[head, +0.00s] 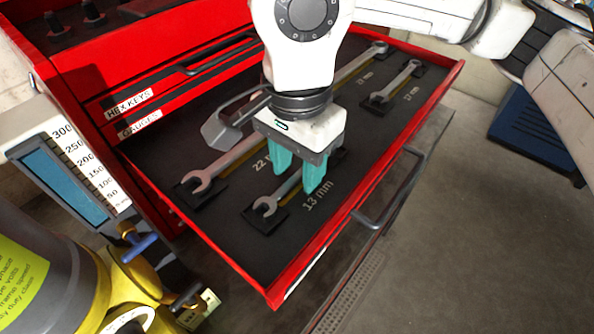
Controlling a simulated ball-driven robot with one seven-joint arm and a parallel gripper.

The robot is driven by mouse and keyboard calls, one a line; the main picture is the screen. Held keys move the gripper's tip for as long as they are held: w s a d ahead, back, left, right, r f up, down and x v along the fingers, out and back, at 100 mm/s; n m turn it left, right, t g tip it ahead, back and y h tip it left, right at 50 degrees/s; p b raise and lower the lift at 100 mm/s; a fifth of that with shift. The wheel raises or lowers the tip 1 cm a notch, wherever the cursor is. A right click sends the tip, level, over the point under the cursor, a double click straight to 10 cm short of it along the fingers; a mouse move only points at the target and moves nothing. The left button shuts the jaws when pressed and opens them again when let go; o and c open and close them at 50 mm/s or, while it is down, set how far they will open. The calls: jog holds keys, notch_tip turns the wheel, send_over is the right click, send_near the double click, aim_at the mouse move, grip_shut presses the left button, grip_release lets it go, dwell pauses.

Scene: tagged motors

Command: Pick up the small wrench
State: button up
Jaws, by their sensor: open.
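Several wrenches lie in foam cut-outs in an open red drawer (272,285). A small wrench (268,204) lies by the "13 mm" label, its shaft running up under my gripper and partly hidden by it. Whether the fingertips touch the wrench or foam cannot be told. A longer wrench (215,174) lies to its left by the "22" label. Another small wrench (397,84) lies at the drawer's upper right. A long wrench (362,62) is partly hidden behind my arm.
Red closed drawers labelled "HEX KEYS" (129,104) and "GAUGES" stand behind the open one. The drawer has a raised red rim and a front handle (395,190). A yellow and grey machine (60,280) stands at lower left.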

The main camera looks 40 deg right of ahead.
jog(key=shift+c, duration=0.2)
grip_shut()
jog(key=shift+r, duration=0.2)
dwell(0.4)
